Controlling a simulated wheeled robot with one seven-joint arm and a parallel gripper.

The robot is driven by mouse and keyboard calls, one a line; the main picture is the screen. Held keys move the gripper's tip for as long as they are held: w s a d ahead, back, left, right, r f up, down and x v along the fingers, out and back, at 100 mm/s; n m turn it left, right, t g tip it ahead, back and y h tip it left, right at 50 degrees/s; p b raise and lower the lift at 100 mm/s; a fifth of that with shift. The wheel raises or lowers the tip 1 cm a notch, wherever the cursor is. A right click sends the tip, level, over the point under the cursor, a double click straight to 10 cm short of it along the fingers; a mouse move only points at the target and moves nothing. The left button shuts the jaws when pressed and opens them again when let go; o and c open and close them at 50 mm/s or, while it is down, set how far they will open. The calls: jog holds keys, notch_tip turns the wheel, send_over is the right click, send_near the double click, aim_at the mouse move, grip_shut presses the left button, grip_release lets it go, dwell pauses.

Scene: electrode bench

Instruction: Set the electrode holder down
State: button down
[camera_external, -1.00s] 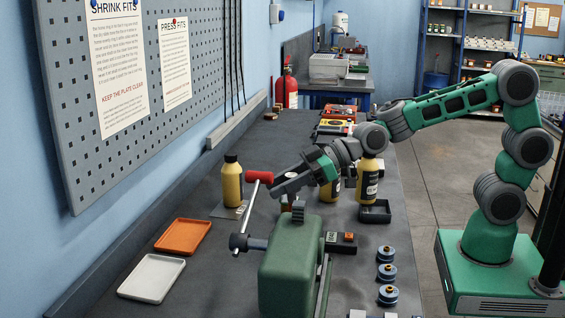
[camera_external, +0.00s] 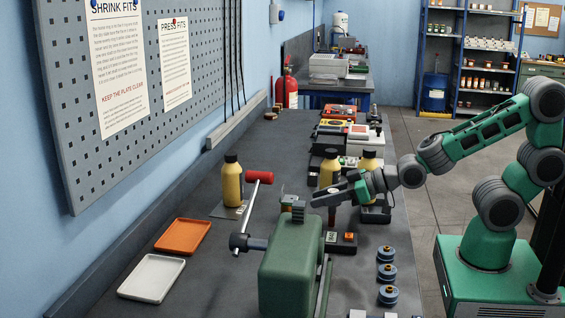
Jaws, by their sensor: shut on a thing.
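My gripper (camera_external: 326,199) is above the middle of the bench, right of the green machine's top, and its jaws are closed. A small, slim brownish piece (camera_external: 331,216) shows just under the fingertips. It looks like the electrode holder in my grip, hanging roughly upright. Its upper part is hidden by the fingers. It appears above a black block (camera_external: 341,241) with a pale label and an orange part. I cannot tell whether it touches anything below.
The green machine (camera_external: 289,265) with a red-handled lever (camera_external: 259,177) stands left of my gripper. Yellow bottles (camera_external: 231,183) stand nearby and behind. An orange tray (camera_external: 183,236), a white tray (camera_external: 152,278), a black tray (camera_external: 376,213) and several blue-rimmed spools (camera_external: 387,273) lie on the bench.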

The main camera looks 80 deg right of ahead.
jog(key=c, duration=1)
grip_release()
jog(key=shift+f, duration=0.1)
jog(key=shift+c, duration=0.2)
jog(key=shift+s+r, duration=0.15)
jog(key=shift+r, duration=0.25)
jog(key=s+r+p, duration=0.4)
jog(key=p, duration=0.1)
jog(key=shift+s, duration=0.25)
notch_tip(320, 180, up, 4)
jog(key=p, duration=0.2)
jog(key=shift+r+p, duration=0.25)
jog(key=shift+p, duration=0.15)
jog(key=s+f+g, duration=0.4)
jog(key=s+g, duration=0.5)
jog(key=s, duration=0.4)
jog(key=shift+g, duration=0.4)
